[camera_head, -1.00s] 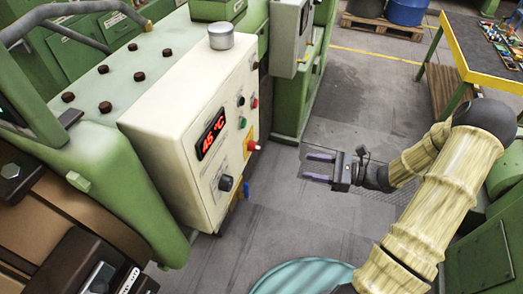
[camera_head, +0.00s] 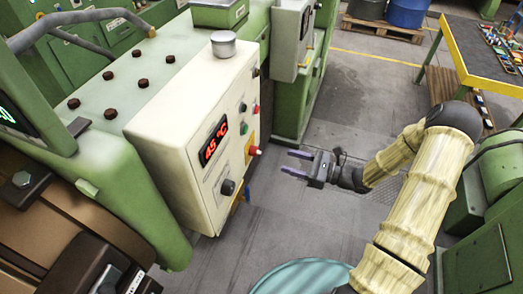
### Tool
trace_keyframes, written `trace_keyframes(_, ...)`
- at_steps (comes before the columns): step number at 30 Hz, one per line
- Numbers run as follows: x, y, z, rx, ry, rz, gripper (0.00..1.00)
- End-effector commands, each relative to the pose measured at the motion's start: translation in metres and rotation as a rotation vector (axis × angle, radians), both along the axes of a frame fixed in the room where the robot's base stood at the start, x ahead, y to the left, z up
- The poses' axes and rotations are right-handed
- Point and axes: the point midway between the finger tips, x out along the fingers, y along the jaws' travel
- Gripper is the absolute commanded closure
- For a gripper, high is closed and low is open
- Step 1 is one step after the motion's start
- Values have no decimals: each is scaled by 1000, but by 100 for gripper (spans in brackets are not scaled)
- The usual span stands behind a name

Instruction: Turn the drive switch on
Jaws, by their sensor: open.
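A cream control box (camera_head: 190,130) on the green machine carries a red digital display (camera_head: 214,140). I cannot tell from labels which of these is the drive switch. My gripper (camera_head: 292,164) is open and empty. Its two fingers point left toward the control box, a short way right of the red switch in the picture and apart from it.
A grey metal cup (camera_head: 223,45) stands on top of the control box. A second, smaller cream box (camera_head: 293,40) hangs farther back. A workbench with a yellow edge (camera_head: 462,62) stands at the upper right. The grey floor (camera_head: 300,215) around my gripper is clear.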

Motion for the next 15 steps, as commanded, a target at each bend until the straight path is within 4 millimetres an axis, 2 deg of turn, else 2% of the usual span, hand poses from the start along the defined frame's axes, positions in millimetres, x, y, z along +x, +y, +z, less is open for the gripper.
trace_keyframes(15,30,82,2,-1,1,-2,49)
